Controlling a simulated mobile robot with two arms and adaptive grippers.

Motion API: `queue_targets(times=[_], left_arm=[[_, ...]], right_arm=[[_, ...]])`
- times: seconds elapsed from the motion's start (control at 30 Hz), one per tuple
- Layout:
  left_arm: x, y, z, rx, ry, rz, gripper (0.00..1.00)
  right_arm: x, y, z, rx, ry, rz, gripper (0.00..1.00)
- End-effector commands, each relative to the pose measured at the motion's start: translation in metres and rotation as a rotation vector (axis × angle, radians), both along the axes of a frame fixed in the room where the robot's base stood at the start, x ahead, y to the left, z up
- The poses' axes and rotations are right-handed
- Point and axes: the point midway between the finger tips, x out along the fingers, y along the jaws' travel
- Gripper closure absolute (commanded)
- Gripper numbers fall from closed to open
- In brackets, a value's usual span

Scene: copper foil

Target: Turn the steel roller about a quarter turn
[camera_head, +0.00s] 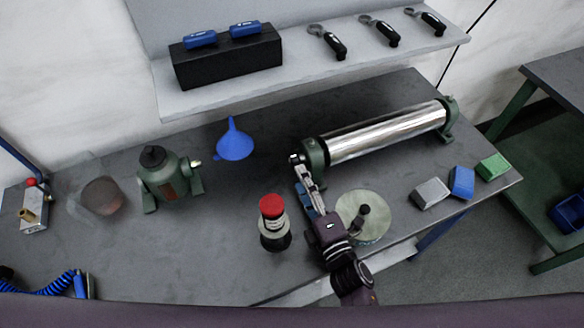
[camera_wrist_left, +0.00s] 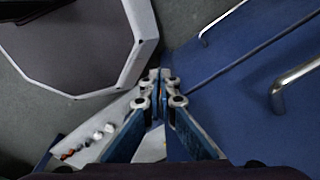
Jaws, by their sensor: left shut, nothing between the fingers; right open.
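The steel roller (camera_head: 385,132) is a shiny cylinder lying in two green end stands on the grey workbench, at the right in the head view. My right gripper (camera_head: 298,165) is open, with its fingertips at the left end of the roller, beside the near green stand (camera_head: 314,158). Whether the fingers touch the short shaft end there cannot be told. My left gripper (camera_wrist_left: 161,86) is shut and empty in the left wrist view, away from the bench top. It is outside the head view.
A red-capped bottle (camera_head: 274,228) and a round pale disc with a knob (camera_head: 377,228) stand close to my right gripper. Grey, blue and green blocks (camera_head: 462,183) lie at the right. A blue funnel (camera_head: 235,143) stands behind. Blue surfaces with metal handles (camera_wrist_left: 293,86) lie near my left gripper.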

Motion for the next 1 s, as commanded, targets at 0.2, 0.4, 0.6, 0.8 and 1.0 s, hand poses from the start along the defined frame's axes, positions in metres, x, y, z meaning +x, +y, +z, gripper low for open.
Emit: queue_targets(times=[0.2, 0.4, 0.6, 0.8, 1.0], left_arm=[[0.011, -0.002, -0.003, -0.003, -0.018, 0.0, 1.0], [-0.004, -0.001, -0.007, -0.001, 0.004, 0.001, 1.0], [-0.01, 0.0, -0.007, 0.0, 0.013, 0.001, 1.0], [-0.009, 0.0, -0.007, 0.0, 0.012, 0.002, 1.0], [-0.006, 0.0, -0.007, -0.001, 0.008, 0.003, 1.0]], right_arm=[[0.043, 0.018, 0.005, 0.006, -0.005, 0.001, 0.49], [0.06, 0.025, 0.005, 0.006, -0.003, 0.001, 0.49], [0.063, 0.027, 0.006, 0.005, -0.002, 0.001, 0.49], [0.063, 0.027, 0.006, 0.006, -0.003, 0.001, 0.54], [0.063, 0.027, 0.006, 0.006, -0.003, 0.001, 0.76]])
